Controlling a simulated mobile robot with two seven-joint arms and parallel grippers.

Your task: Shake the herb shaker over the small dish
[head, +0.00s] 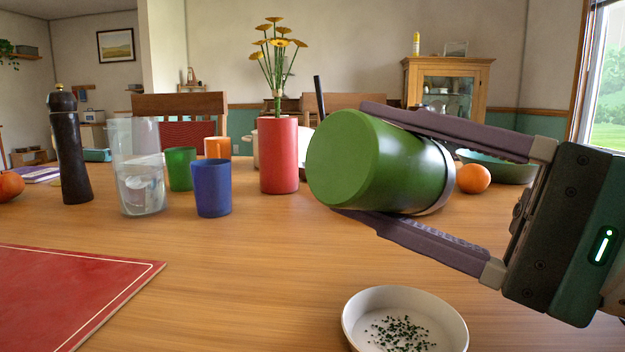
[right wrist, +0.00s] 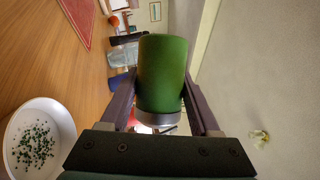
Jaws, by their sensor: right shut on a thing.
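The green herb shaker (head: 385,165) is held on its side in the head view, slightly tilted, with its flat green end toward the left and a metal band at its right end. My right gripper (head: 350,158) is shut on it, one finger above and one below. The shaker also shows between the fingers in the right wrist view (right wrist: 162,75). The small white dish (head: 357,318) stands on the table below the shaker, with dark green flakes on its bottom. It also shows at the lower left of the right wrist view (right wrist: 62,122). My left gripper is in neither view.
A red mat (head: 70,290) lies at the front left of the wooden table (head: 240,290). A pepper mill (head: 70,150), a clear pitcher (head: 140,170), a blue cup (head: 212,188) and a red vase (head: 279,155) with flowers stand behind. An orange (head: 473,179) lies behind the gripper.

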